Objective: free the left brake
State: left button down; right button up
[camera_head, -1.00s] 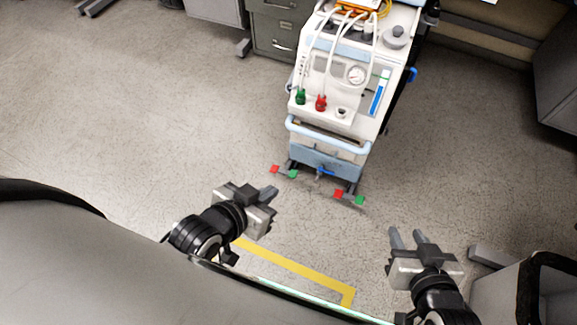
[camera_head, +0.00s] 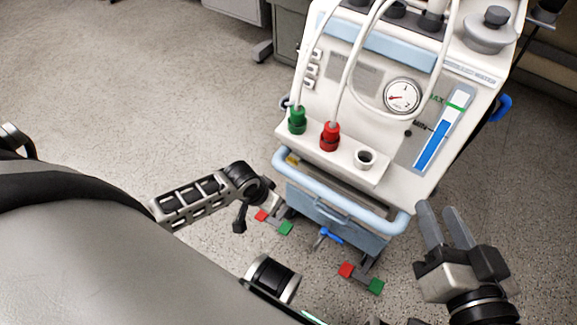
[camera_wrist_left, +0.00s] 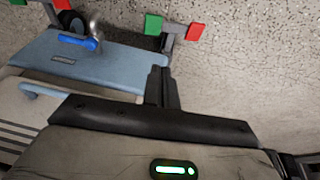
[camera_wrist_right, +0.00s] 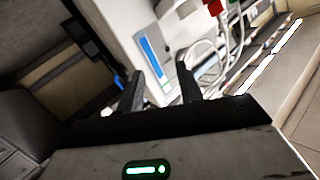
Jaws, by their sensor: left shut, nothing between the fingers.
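The left brake is a pedal with a red pad (camera_head: 261,215) and a green pad (camera_head: 285,228) at the cart's lower left front corner. In the left wrist view its green pad (camera_wrist_left: 153,25) and red pad (camera_wrist_left: 195,32) show just beyond my left gripper (camera_wrist_left: 160,75). That gripper is shut and empty, with its fingertips apart from the pedal. In the head view it is largely hidden behind its wrist, just above the pads. My right gripper (camera_head: 447,222) is open and empty at the cart's right front. I cannot tell which pad is pressed down.
The white and blue pump cart (camera_head: 400,150) has a light blue front handle (camera_head: 335,195) above the pedals. A right brake with red (camera_head: 346,269) and green (camera_head: 376,286) pads sits nearby. A blue lever (camera_head: 331,235) lies between the brakes. The floor at left is clear.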

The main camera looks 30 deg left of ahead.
aim_at(284, 222)
pick_arm(q)
jog(key=shift+s+r, duration=0.1)
jog(key=shift+s, duration=0.05)
pick_arm(e)
jog(key=shift+s+r, duration=0.1)
jog(key=shift+s, duration=0.1)
